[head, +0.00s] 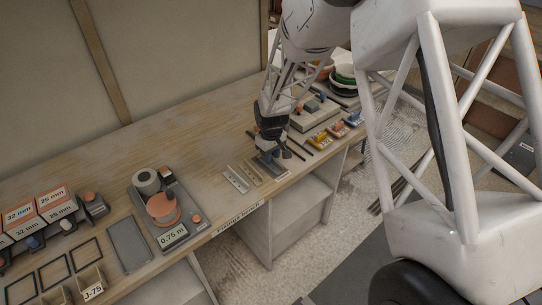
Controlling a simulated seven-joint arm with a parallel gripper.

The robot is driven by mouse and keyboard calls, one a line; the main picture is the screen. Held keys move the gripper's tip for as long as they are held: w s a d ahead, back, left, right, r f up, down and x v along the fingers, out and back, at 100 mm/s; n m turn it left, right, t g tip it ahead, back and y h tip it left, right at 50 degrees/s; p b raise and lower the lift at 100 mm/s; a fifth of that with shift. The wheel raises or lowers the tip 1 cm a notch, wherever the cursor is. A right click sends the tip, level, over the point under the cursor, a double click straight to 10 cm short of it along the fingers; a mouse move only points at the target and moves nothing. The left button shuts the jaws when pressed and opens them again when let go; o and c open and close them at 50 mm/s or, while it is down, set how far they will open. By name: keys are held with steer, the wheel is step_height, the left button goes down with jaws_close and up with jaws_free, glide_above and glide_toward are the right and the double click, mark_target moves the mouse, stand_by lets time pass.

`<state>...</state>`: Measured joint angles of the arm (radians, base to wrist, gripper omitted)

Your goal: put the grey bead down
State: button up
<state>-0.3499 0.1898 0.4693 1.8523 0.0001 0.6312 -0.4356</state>
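My gripper (269,140) is low over the workbench, right of the middle of its top, pointing down. Its fingers are small and dark, so I cannot tell whether they are open or shut. Thin dark strips (296,149) show on the right side of the gripper; I cannot tell if they are held or lie behind it. A blue-grey piece (271,166) lies just below the gripper, beside two pale slotted strips (236,179). I cannot tell for sure which of these is the grey bead.
The wooden workbench (200,130) runs along the wall. A scale-like device (162,210) marked 0.75 m and labelled boxes (40,212) stand left. Coloured small items (337,130), a grey block (314,113) and stacked bowls (345,76) stand right. The middle back is clear.

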step_height(320, 180, up, 12)
stand_by(0.6)
steer(key=shift+d, duration=0.1)
stand_by(0.7)
steer(key=s+d+r+m+t, duration=0.1)
steer(key=s+d+r+m, duration=0.3)
steer(key=s+d+r, duration=1.15)
steer(key=s+d+r+m, duration=0.1)
steer(key=s+d, duration=0.3)
steer(key=s, duration=0.7)
steer(key=s+d+r+m+t, duration=0.1)
steer(key=s+d+m, duration=0.3)
steer(key=s, duration=0.7)
steer(key=shift+s+d+r+t, duration=0.2)
steer(key=shift+d+t, duration=0.1)
steer(key=shift+d, duration=0.35)
